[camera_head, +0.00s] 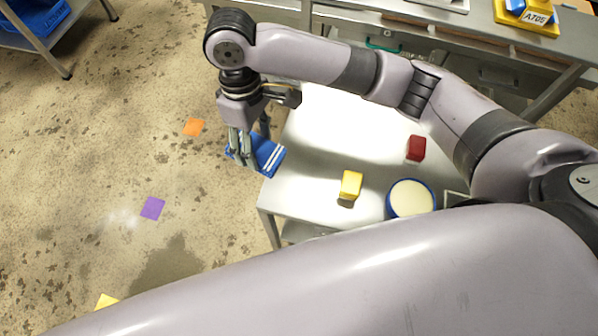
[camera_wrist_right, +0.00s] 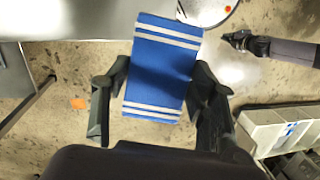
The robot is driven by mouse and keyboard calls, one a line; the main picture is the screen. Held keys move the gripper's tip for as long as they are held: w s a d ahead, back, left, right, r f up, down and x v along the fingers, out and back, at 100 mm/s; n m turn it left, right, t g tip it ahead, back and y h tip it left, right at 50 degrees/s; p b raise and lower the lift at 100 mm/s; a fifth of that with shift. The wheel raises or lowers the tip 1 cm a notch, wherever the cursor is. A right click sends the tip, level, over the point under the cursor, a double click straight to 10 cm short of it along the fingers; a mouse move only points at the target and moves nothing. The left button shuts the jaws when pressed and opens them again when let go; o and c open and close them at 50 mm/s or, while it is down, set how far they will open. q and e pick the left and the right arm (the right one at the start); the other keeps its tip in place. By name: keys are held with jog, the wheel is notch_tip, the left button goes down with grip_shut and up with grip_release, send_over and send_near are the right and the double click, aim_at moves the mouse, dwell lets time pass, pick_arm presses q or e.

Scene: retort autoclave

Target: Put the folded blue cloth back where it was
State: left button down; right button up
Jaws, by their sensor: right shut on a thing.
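The folded blue cloth (camera_head: 268,157) has white stripes near its ends. My right gripper (camera_head: 250,148) is shut on it and holds it at the left edge of the white-topped metal table (camera_head: 320,130). In the right wrist view the cloth (camera_wrist_right: 162,70) sits between the two dark fingers, stripes at both ends. Whether the cloth touches the table I cannot tell. A dark gripper on a grey arm, which looks like my left gripper (camera_wrist_right: 238,40), shows small in the right wrist view; its jaws are too small to read. The head view does not show it.
On the table are a yellow block (camera_head: 350,185), a dark red block (camera_head: 416,148) and a round cream-topped blue tub (camera_head: 411,198). Orange (camera_head: 193,127) and purple (camera_head: 152,208) squares lie on the floor. A metal counter (camera_head: 470,35) stands behind. The table's front left is clear.

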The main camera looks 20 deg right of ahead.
jog(key=d+r+n+h, duration=0.2)
jog(key=d+r+h, duration=0.1)
jog(key=d, duration=0.5)
jog(key=a+x, duration=0.1)
jog(key=x, duration=0.3)
jog(key=w+x, duration=0.1)
jog(key=x, duration=0.4)
jog(key=w+a+f+p+x, duration=0.1)
jog(key=x, duration=0.4)
jog(key=shift+a, duration=0.35)
notch_tip(320, 180, down, 5)
jog(key=o, duration=1)
pick_arm(q)
jog(key=shift+w+a+r, duration=0.1)
jog(key=shift+w+r, duration=0.05)
jog(key=shift+r, duration=0.7)
pick_arm(e)
jog(key=shift+o, duration=0.2)
pick_arm(q)
notch_tip(320, 180, down, 2)
jog(key=shift+f+b, duration=0.2)
jog(key=shift+b, duration=0.85)
pick_arm(e)
jog(key=v, duration=1.2)
jog(key=shift+s, duration=0.1)
